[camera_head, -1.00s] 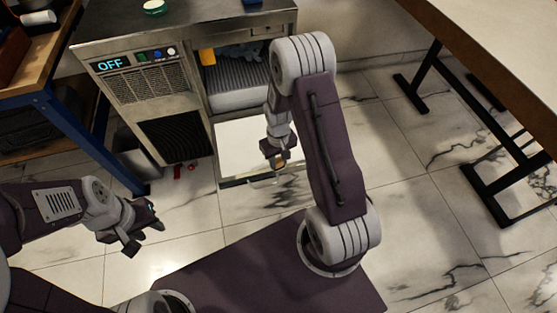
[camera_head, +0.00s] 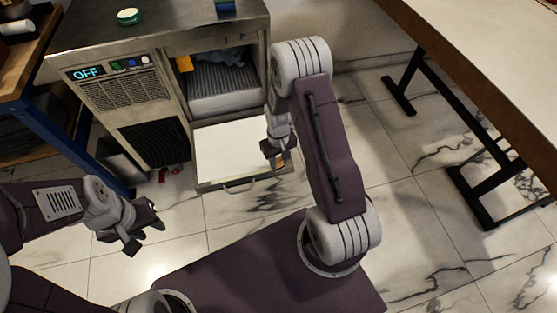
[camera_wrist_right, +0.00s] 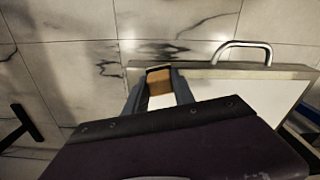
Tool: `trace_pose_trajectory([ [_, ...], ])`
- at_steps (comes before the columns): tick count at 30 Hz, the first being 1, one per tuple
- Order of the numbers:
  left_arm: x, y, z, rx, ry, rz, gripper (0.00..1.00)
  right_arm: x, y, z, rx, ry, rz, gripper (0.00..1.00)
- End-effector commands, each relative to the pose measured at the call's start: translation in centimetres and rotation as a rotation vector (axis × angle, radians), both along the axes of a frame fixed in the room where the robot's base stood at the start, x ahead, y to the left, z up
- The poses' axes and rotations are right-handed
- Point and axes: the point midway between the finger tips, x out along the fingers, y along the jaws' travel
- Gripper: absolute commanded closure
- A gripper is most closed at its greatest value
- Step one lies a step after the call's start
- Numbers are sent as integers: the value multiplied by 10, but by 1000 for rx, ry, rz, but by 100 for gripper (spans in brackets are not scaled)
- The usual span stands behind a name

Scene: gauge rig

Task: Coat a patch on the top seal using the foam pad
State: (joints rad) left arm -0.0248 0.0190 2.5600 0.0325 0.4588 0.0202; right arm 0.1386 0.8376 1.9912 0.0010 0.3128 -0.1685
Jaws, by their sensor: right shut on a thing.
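A steel cabinet with an "OFF" display (camera_head: 88,73) stands at the upper left. Its bin opening is uncovered, and its white-lined door (camera_head: 225,150) hangs folded down. I cannot make out the top seal clearly. My right gripper (camera_head: 272,150) is over the door's right part. In the right wrist view, the right gripper (camera_wrist_right: 160,85) is shut on a tan-orange block (camera_wrist_right: 159,82), apparently the foam pad, with the door behind it. My left gripper (camera_head: 145,230) is open and empty over the floor at the left.
A small green-and-white tin (camera_head: 129,16) and a blue-green object (camera_head: 225,5) are on the cabinet top. The door handle (camera_head: 240,187) sticks out forward. A table (camera_head: 500,60) stands right, a blue-legged bench (camera_head: 75,150) left.

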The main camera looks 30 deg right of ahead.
Motion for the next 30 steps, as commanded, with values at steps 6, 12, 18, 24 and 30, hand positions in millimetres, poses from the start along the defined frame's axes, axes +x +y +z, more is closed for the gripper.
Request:
trace_pose_trajectory([
  [6, 0, 0, 26, 0, 0, 0, 64, 2, 1, 32, 0, 0, 0, 100],
  [12, 0, 0, 43, 0, 0, 0, 64, 4, 2, 50, 0, 0, 0, 100],
  [18, 0, 0, 61, 0, 0, 0, 64, 6, 4, 68, 0, 1, 0, 100],
  [24, 0, 0, 73, 0, 0, 0, 64, 7, 5, 81, 0, 1, 0, 100],
  [30, 0, 0, 72, 0, 0, 0, 64, 8, 5, 80, 0, 1, 0, 100],
])
